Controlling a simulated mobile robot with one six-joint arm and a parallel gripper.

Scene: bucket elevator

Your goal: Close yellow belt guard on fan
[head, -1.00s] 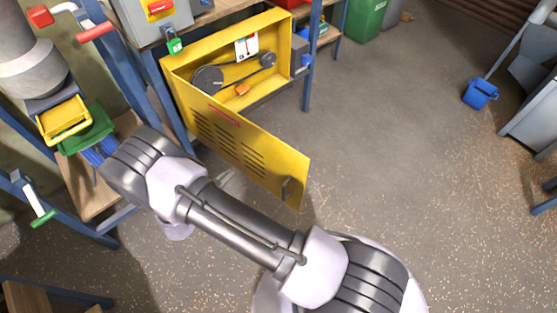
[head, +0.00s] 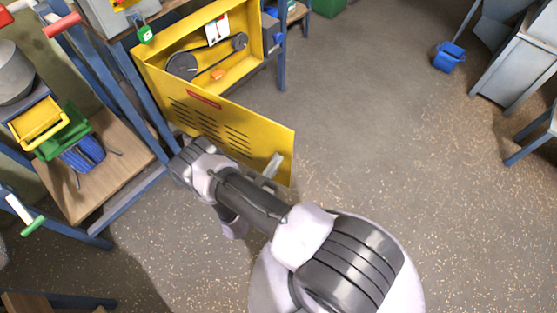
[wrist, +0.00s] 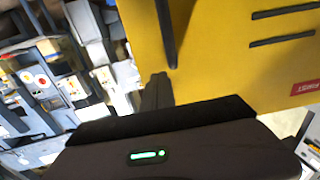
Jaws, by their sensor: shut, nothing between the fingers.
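The yellow belt guard door (head: 225,128) stands swung open from its yellow housing (head: 158,82), with dark slots and a red label. Inside the housing are a large pulley (head: 182,65), a smaller pulley (head: 240,41), a belt and a small orange object (head: 218,74). My gripper (head: 273,164) is at the outer face of the door, near its free end. In the wrist view the door (wrist: 225,50) fills the upper right, with its dark bar handle (wrist: 166,32) just beyond my shut, empty gripper (wrist: 157,92). Whether they touch is unclear.
A blue-framed shelf with yellow and green bins (head: 70,132) stands at left. A blue bucket (head: 449,57) is at far right. The floor right of the door is clear.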

